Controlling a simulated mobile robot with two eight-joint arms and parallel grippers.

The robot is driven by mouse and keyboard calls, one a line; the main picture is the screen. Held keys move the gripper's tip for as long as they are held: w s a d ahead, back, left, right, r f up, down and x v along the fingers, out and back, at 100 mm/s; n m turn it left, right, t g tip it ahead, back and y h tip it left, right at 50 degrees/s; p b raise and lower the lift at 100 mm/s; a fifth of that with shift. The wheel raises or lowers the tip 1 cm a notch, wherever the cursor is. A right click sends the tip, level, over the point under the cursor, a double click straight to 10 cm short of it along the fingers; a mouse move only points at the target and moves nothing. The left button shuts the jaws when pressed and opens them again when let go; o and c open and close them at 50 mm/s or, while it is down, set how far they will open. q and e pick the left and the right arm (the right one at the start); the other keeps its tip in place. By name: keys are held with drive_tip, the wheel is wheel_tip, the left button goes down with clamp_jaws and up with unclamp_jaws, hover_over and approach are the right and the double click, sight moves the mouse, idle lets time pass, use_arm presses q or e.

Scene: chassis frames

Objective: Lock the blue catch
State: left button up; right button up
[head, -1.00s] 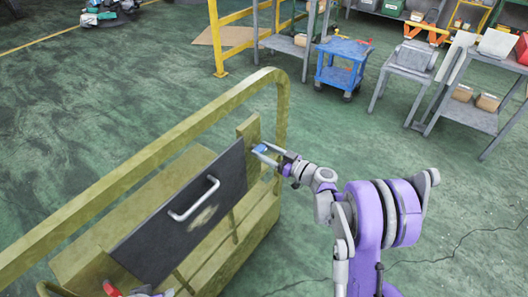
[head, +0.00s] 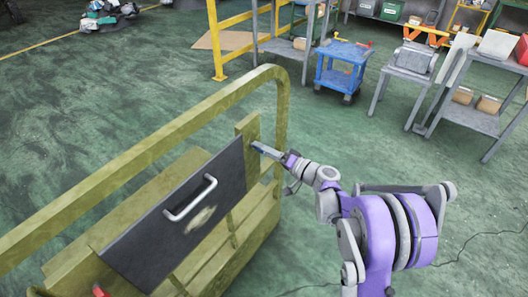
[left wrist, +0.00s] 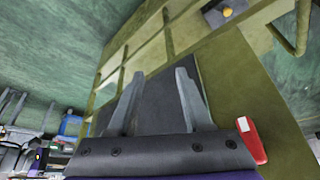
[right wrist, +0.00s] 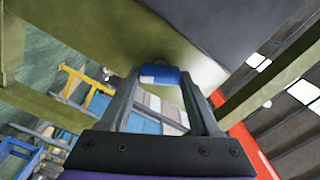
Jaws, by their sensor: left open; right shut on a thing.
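The blue catch (right wrist: 160,75) sits at the panel's edge, between my right gripper's fingertips. My right gripper (right wrist: 158,82) is shut on it; in the head view the right gripper (head: 261,148) reaches the post beside the dark panel (head: 172,225). The fingers hide most of the catch there. The dark panel has a light grey handle (head: 190,199) and is set in an olive frame. My left gripper (left wrist: 158,76) is open and empty in front of a dark panel surface. A red piece (left wrist: 252,140) shows beside it.
The olive rail (head: 145,150) runs over the panel and bends down near my right gripper. Open green floor lies beyond and to the right. A blue cart (head: 341,67), grey tables and a yellow railing (head: 214,40) stand at the back.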

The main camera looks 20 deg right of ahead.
drive_tip(key=m+b, duration=0.1)
drive_tip(key=m, duration=0.4)
drive_tip(key=shift+f+m, duration=0.15)
drive_tip(key=shift+m, duration=0.25)
drive_tip(key=shift+b, duration=0.3)
drive_tip(key=o, duration=1.4)
drive_tip(key=shift+c, duration=0.2)
drive_tip(key=shift+s+d, duration=0.1)
drive_tip(key=v, duration=1)
drive_tip(key=shift+s+d, duration=0.2)
drive_tip(key=shift+s, duration=0.05)
drive_tip(key=shift+a, duration=0.1)
